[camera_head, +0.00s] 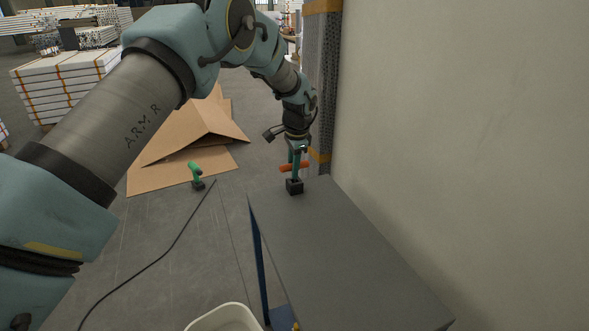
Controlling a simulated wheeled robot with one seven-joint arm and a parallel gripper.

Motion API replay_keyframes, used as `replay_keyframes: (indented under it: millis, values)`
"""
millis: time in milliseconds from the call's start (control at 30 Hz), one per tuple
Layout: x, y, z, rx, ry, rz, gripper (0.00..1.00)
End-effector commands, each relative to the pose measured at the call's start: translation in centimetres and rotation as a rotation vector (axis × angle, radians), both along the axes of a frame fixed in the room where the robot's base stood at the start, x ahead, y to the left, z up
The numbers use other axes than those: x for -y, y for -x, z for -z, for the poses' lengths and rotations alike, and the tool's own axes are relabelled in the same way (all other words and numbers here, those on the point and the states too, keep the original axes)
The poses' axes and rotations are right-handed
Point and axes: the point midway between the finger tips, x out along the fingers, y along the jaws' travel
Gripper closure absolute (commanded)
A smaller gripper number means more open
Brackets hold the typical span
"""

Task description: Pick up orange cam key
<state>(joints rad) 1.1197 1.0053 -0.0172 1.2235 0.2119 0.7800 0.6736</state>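The orange cam key (285,168) shows as a short horizontal orange bar near the far end of the grey tabletop. It is just above a small black block (294,188) that stands on the tabletop. My gripper (296,164) points down at the key, and a green finger overlaps the middle of the orange bar. The picture is too small to tell whether the fingers are closed on the key or only around it. I cannot tell whether the key touches the block.
The grey tabletop (350,255) is otherwise clear, with a pale wall (480,130) along its right. A mesh post (328,90) rises behind its far end. On the floor are cardboard (190,140), a green tool (196,174), a black cable (165,255) and a white bin (225,312).

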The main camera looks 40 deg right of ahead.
Motion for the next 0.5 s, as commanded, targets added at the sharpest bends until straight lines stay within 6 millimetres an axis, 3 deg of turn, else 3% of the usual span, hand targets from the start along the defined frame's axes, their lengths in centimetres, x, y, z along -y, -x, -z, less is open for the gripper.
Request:
replay_keyframes:
  millis: [33,200,500]
  values:
    - [0.0,0.0,-0.01,0.0,0.0,0.0,0.81]
    - [0.0,0.0,-0.02,0.0,0.0,0.0,1.0]
    - [0.0,0.0,-0.03,0.0,0.0,0.0,1.0]
